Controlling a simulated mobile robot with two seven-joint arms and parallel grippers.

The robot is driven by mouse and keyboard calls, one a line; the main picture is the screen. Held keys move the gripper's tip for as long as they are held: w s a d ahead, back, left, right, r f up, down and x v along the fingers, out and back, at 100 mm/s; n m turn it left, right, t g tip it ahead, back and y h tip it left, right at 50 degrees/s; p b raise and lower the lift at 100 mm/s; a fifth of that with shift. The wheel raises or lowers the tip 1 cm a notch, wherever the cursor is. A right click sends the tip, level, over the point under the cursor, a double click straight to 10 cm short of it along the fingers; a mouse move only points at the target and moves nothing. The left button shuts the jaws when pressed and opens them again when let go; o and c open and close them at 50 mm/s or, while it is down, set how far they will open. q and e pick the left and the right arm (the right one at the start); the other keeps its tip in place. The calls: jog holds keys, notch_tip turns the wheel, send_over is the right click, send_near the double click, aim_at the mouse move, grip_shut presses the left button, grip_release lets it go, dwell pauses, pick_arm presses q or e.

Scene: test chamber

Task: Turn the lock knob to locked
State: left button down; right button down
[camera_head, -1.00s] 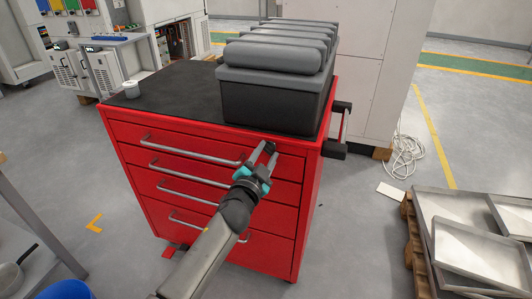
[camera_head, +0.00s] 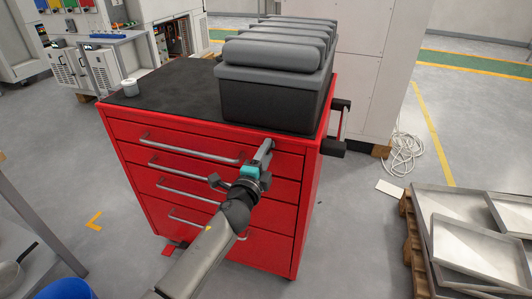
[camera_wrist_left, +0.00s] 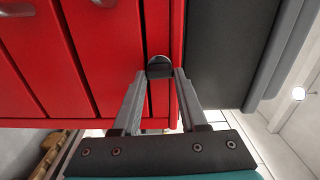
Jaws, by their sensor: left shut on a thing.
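The red tool cabinet (camera_head: 270,226) stands in the middle of the head view, with its drawer fronts towards me. The lock knob (camera_wrist_left: 160,66) is a small dark knob with a pale rounded edge on the cabinet's front near the top. It sits between the fingertips in the left wrist view. My left gripper (camera_head: 267,146) is at the upper right of the drawer front, its fingers shut on the knob; it also shows in the left wrist view (camera_wrist_left: 160,74). In the head view the gripper hides the knob. My right gripper is in neither view.
Dark grey cases (camera_head: 270,100) stand on the cabinet top, just above the gripper. Drawer handles (camera_head: 190,147) stick out left of the gripper. A pallet with metal trays (camera_head: 465,240) lies at the right.

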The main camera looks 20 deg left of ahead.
pick_arm(q)
jog(key=shift+m, duration=0.5)
jog(key=shift+c, duration=2.2)
grip_release()
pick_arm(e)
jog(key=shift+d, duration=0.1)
pick_arm(q)
jog(key=s+p, duration=0.1)
jog(key=s, duration=1.4)
jog(key=shift+a, duration=0.25)
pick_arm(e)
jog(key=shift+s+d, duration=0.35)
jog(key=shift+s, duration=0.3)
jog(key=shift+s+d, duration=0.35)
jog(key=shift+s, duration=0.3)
pick_arm(q)
jog(key=shift+s, duration=0.1)
